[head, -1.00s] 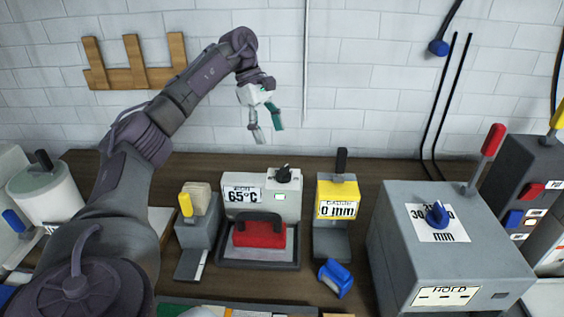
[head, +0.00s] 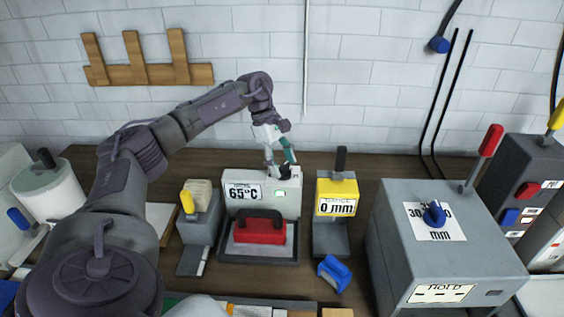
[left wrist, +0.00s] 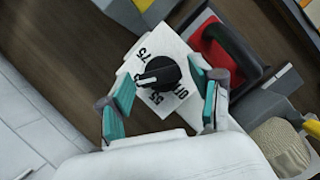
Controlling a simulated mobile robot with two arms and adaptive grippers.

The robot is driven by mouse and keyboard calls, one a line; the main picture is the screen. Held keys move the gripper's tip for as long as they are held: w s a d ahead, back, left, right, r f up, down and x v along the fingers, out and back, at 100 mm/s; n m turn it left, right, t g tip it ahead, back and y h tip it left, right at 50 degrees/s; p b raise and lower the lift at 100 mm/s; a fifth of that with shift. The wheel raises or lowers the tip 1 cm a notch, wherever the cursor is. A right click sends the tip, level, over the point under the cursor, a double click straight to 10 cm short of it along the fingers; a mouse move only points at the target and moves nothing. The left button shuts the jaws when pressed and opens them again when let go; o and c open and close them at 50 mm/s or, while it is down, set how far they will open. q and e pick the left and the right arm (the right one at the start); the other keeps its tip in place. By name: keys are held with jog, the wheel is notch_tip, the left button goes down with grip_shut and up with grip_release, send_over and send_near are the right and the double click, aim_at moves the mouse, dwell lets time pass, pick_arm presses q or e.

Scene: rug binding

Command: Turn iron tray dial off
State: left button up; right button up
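The iron tray (head: 258,257) stands on the bench with a red iron (head: 258,230) on it. Behind it is a white control box (head: 291,205) with a "65°C" sign. The black dial (left wrist: 158,74) sits on the box top; the left wrist view shows marks 75, 55 and OFF around it. Its white pointer lies between 75 and 55, where a mark is partly hidden. My left gripper (head: 281,168) is open over the box, its teal fingers (left wrist: 162,86) on either side of the dial with visible gaps. My right gripper is not in view.
A yellow-handled grey device (head: 197,225) stands just left of the tray. A "0 mm" gauge with a black lever (head: 337,195) stands just right. A blue clamp-like piece (head: 335,275) lies in front, and a large grey box (head: 450,250) is further right.

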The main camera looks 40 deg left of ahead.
pick_arm(q)
jog(key=c, duration=0.9)
